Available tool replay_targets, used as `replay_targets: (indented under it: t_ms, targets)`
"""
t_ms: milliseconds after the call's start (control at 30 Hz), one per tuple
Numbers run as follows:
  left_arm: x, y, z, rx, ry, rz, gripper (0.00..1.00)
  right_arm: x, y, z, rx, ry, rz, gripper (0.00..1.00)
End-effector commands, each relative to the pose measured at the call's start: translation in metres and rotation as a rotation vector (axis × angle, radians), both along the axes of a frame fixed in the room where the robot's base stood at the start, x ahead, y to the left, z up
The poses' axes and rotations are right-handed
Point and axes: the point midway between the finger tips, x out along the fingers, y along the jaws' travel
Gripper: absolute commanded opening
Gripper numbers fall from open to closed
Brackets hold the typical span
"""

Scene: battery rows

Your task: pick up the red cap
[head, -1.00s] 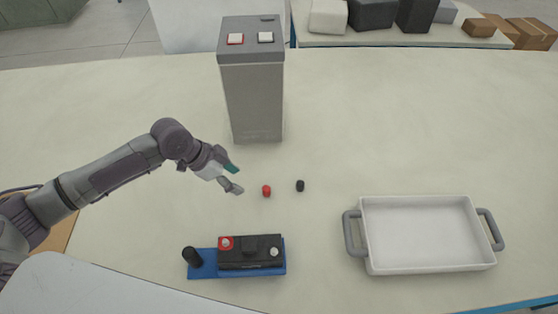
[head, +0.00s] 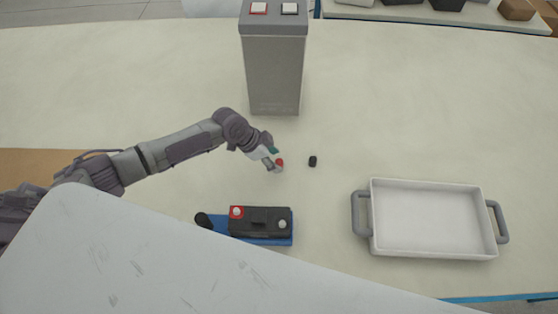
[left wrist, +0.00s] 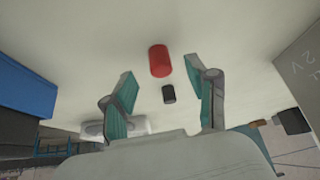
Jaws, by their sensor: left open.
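The red cap (head: 280,162) stands on the pale table in the head view, left of a small black cap (head: 312,161). My left gripper (head: 271,157) is open right beside the red cap, its fingers close to it on the left. In the left wrist view the red cap (left wrist: 159,59) shows between and slightly beyond the open fingertips of the left gripper (left wrist: 159,72). The black cap (left wrist: 168,94) shows farther off between the fingers. I cannot tell whether a finger touches the red cap. My right gripper is not in view.
A tall grey battery cell (head: 274,75) stands behind the caps. A black battery (head: 262,221) on a blue base (head: 270,241) lies in front. A white tray (head: 430,252) with grey handles is at the right. The table around the caps is clear.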

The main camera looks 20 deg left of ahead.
Motion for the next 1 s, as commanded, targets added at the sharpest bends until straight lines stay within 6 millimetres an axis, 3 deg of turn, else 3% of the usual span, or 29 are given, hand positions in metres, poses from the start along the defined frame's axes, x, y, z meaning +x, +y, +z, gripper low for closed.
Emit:
replay_targets:
  t_ms: [200, 467, 500, 767, 1000]
  targets:
    - [0.007, -0.013, -0.02, -0.001, 0.0, 0.0, 0.58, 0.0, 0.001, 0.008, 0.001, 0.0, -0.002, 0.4]
    - [0.008, -0.013, -0.023, 0.001, -0.001, 0.0, 0.58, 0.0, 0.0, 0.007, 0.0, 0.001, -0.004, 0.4]
    - [0.008, -0.013, -0.023, 0.001, -0.001, 0.0, 0.56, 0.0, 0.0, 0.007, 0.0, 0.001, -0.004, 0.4]
    - [0.008, -0.013, -0.023, 0.0, -0.001, 0.0, 0.13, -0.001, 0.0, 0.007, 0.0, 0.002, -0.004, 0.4]
    - [0.008, -0.013, -0.023, 0.0, -0.001, 0.0, 0.13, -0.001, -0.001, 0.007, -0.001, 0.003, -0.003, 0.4]
